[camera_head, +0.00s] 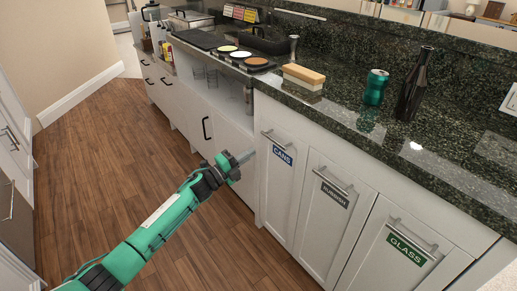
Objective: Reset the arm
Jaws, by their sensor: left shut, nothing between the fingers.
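My left gripper (244,157) is shut and empty. Its green arm comes in from the lower left, and the fingers point right, in front of the white cabinet near the cabinet door labelled CANS (280,170). From this view I cannot tell whether the fingertips touch the cabinet. My right gripper is not in view.
On the dark granite counter (440,155) stand a green can (375,88), a dark bottle (414,85) and a sponge-like block (303,77). Doors labelled RUBBISH (333,195) and GLASS (406,248) sit to the right. The wooden floor (110,165) at left is clear.

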